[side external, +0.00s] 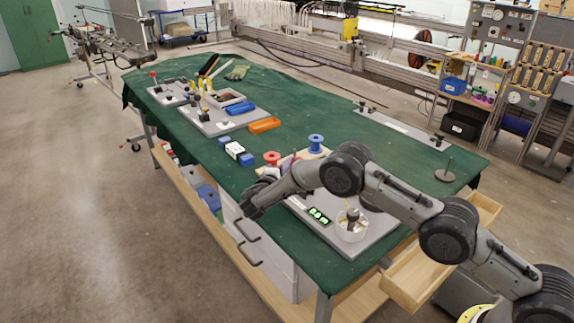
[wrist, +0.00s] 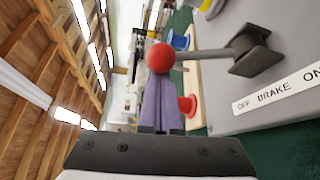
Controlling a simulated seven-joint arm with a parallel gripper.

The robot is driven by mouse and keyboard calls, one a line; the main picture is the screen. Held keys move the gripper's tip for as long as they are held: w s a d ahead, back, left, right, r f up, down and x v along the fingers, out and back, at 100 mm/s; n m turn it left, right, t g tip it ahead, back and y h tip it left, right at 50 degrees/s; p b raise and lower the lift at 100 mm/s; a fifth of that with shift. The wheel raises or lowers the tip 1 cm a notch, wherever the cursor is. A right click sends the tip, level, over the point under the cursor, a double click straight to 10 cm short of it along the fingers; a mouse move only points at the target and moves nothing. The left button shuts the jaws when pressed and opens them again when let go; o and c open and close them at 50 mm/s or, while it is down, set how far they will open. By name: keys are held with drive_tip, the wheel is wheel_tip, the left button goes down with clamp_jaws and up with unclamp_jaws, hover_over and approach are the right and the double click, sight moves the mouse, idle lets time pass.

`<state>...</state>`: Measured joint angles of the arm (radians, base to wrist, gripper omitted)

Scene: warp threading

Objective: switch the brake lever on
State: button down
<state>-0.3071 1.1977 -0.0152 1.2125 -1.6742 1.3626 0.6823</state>
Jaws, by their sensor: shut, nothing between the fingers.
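In the wrist view the brake lever shows a red ball knob (wrist: 161,57) on a grey rod, which runs right to a dark pivot block (wrist: 256,55) on a light grey panel. A white label (wrist: 280,90) beside it reads OFF, BRAKE, ON. The lever reaches out to the left in this turned view; I cannot tell which setting it is at. My gripper (wrist: 158,88) is shut and empty, its purplish fingers pointing at the knob. The tips are very close to it; contact is unclear. In the side view my gripper (side external: 248,208) is near the table's front edge, and the lever cannot be made out.
A red spool (side external: 272,158) and a blue spool (side external: 315,143) stand close behind my gripper.

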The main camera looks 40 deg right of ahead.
drive_tip(key=s+m+t+h, duration=0.1)
drive_tip(key=s+m, duration=0.2)
drive_tip(key=s, duration=0.5)
drive_tip(key=shift+s+r+m+h, duration=0.25)
drive_tip(key=shift+r+m+h, duration=0.15)
idle(0.6)
wheel_tip(320, 180, up, 2)
drive_tip(key=w+a+r, duration=0.1)
drive_tip(key=w, duration=0.2)
drive_tip(key=s+a+f, duration=0.3)
drive_tip(key=s+a, duration=0.1)
drive_tip(key=a, duration=0.4)
drive_tip(key=shift+a+f, duration=0.25)
drive_tip(key=shift+f, duration=0.15)
